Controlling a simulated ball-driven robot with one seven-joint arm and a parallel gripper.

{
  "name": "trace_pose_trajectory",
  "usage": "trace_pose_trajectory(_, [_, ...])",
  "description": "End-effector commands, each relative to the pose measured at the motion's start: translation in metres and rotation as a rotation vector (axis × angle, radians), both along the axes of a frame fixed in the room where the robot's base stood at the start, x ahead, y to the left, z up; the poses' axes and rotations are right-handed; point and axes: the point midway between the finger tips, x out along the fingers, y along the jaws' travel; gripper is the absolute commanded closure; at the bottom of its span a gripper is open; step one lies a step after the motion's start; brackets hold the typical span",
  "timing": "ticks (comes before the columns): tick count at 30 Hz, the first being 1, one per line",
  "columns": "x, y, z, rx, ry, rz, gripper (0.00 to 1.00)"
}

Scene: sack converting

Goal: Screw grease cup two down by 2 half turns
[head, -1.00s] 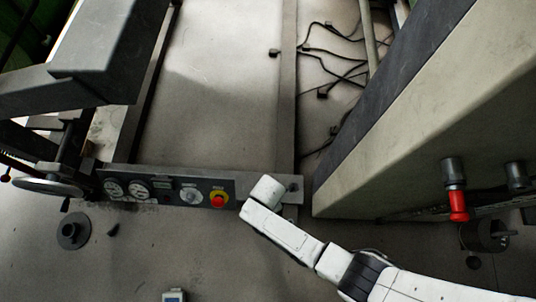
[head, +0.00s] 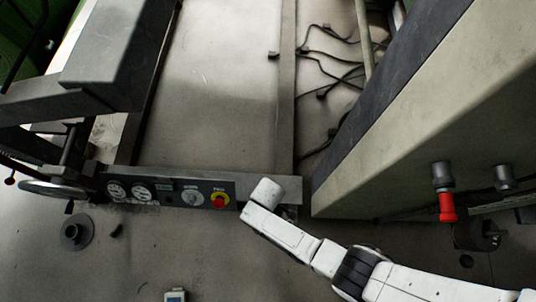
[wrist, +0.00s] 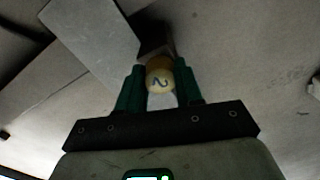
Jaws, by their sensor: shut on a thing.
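Grease cup two (wrist: 160,78) shows in the wrist view as a round brass-coloured cap marked with a dark "2". My gripper (wrist: 161,84) has its two dark green fingers on either side of the cap and is shut on it. A pale part shows between the fingers below the cap, and a dark bracket-like part lies just beyond it. In the head view the cup and my fingertips are hidden behind the white end of my arm, at the right end of the control panel.
The control panel (head: 172,191) has gauges, a knob and a red stop button (head: 219,202). A large beige machine housing (head: 415,120) stands to the right, with a red-handled part (head: 446,207). Cables (head: 335,70) lie behind. A round dark disc (head: 76,233) lies on the floor at left.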

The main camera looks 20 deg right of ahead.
Motion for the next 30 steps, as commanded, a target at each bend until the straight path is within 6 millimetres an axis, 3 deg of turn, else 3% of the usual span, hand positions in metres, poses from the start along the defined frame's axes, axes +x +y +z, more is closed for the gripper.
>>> trace_pose_trajectory(30, [0.0003, 0.0028, -0.0003, 0.003, -0.002, -0.966, 0.95])
